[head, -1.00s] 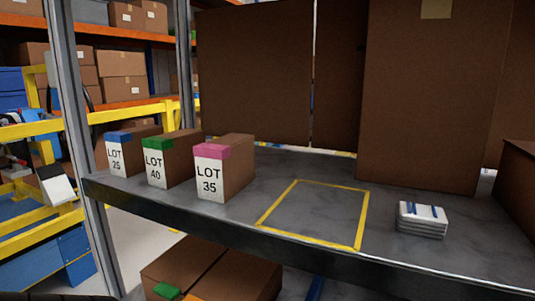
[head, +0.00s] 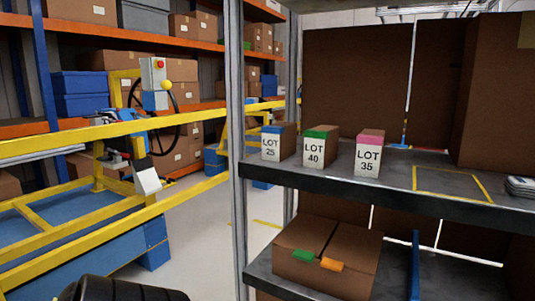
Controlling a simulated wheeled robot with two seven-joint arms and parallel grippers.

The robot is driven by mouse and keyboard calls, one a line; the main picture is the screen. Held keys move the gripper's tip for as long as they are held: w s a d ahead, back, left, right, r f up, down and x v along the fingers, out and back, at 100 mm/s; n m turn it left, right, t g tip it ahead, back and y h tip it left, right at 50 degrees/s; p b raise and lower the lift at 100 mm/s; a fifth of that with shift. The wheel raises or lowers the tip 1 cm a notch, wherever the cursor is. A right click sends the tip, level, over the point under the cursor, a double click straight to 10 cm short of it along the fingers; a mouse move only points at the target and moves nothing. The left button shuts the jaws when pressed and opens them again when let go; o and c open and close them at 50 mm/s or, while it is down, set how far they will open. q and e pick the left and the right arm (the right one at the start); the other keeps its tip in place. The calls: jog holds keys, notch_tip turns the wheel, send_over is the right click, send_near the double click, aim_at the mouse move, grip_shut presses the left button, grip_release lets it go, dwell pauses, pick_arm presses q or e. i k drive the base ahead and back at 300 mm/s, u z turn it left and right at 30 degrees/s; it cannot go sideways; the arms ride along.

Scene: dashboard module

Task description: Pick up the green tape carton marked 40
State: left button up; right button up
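The green tape carton marked LOT 40 (head: 315,151) stands upright on the upper grey shelf (head: 390,192) in the head view. It is in the middle of a row of three cartons. The blue tape carton marked LOT 25 (head: 271,148) is to its left, and the pink tape carton marked LOT 35 (head: 367,160) is to its right. Small gaps show between their front faces. Neither of my grippers can be made out in this view. A dark rounded shape, cut off at the bottom left edge, shows no fingers.
A metal post (head: 236,160) stands at the shelf's left end. A yellow taped square (head: 450,196) marks bare shelf at right, beside white stacked items (head: 520,187). Large brown boxes (head: 355,85) stand behind. A carton (head: 318,268) sits on the lower shelf. Yellow rails (head: 100,138) cross the left.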

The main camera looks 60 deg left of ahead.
aim_at(320, 142)
jog(key=k, duration=0.55)
jog(key=u, duration=2.15)
jog(key=i, duration=0.15)
jog(key=u, duration=0.05)
